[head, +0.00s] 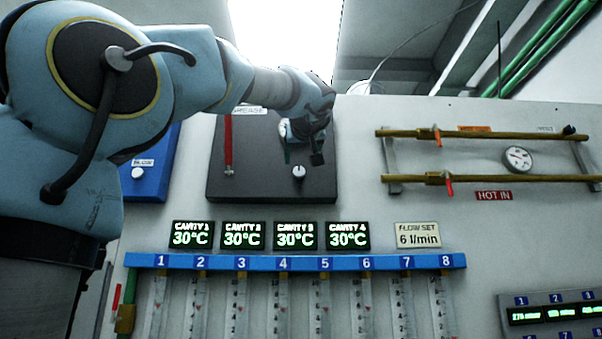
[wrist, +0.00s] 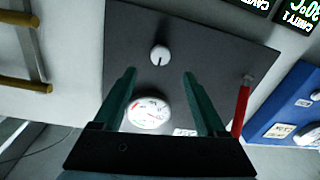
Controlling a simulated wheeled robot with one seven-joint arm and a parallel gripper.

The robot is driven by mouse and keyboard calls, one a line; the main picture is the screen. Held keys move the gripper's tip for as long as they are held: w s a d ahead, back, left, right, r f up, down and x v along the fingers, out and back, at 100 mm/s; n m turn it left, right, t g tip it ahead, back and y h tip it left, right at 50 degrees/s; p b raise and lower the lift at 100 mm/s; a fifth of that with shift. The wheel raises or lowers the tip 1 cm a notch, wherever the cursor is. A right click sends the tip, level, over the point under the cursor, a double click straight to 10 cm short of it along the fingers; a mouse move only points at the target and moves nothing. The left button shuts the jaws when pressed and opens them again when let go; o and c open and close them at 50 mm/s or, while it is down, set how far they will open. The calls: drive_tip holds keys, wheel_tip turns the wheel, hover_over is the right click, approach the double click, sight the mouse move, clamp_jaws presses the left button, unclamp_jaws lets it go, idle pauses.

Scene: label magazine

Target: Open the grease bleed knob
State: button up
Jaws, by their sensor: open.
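A small round white knob (head: 299,172) with a dark pointer line sits low on the dark grease panel (head: 240,180), whose label is partly covered by my arm. It shows in the wrist view (wrist: 160,54), with its line pointing toward the bottom of that picture. My gripper (head: 302,156) is open and empty, just above the knob in the head view. In the wrist view its two green fingers (wrist: 160,74) stand apart, with the knob beyond their tips and roughly centred between them. The fingers do not appear to touch it.
A white gauge (wrist: 148,112) sits on the panel between the fingers in the wrist view. A red lever (head: 228,145) hangs at the panel's left. A blue box (head: 153,185) stands further left. Cavity displays (head: 243,235) and a blue flowmeter rail (head: 300,261) lie below.

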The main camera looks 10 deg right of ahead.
sight(299, 171)
drive_tip(key=w+p, duration=0.1)
drive_tip(key=w, duration=0.2)
drive_tip(key=w+p, duration=0.1)
drive_tip(key=w, duration=0.2)
drive_tip(key=w+d+p, duration=0.1)
drive_tip(key=w, duration=0.2)
drive_tip(key=shift+p, duration=0.35)
drive_tip(key=shift+f, duration=0.1)
clamp_jaws()
